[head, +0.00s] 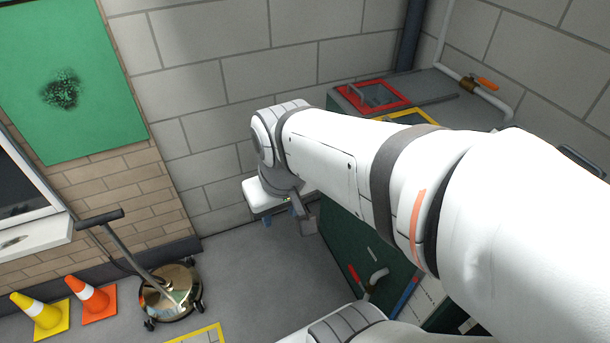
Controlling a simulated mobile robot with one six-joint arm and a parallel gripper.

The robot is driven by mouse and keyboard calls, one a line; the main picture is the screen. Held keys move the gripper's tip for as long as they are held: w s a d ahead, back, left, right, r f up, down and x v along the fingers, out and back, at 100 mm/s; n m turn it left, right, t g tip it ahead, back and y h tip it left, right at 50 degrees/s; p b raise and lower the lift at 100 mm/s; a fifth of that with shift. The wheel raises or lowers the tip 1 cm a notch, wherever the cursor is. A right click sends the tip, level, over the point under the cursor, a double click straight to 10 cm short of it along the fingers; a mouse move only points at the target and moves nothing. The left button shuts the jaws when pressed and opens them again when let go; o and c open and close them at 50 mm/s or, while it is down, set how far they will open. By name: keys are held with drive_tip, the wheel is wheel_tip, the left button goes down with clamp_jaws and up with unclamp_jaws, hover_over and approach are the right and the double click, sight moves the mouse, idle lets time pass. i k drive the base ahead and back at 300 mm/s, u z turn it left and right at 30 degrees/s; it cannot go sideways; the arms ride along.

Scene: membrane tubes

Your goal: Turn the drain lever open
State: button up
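A red lever (354,274) shows low by the dark green cabinet (345,235), close to a short pale pipe elbow (378,276). An orange-handled lever (488,83) sits on a brass valve (467,85) on the white pipe at the back right. I cannot tell from this view which of them is the drain lever. My gripper (307,222) hangs at the end of my arm, in front of the cabinet's left side, above and left of the red lever and apart from it in the picture. Its fingers are small and partly hidden, so its opening does not show.
My arm hides much of the cabinet and its top, where a red frame (372,97) and a yellow frame (405,117) show. A wheeled round floor machine (170,292) and two cones (92,298) stand at the left. Grey floor (245,270) between is clear.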

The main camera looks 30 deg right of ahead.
sight(356, 277)
drive_tip(key=z, duration=0.9)
drive_tip(key=k, duration=0.7)
drive_tip(key=i, duration=0.7)
drive_tip(key=z, duration=0.35)
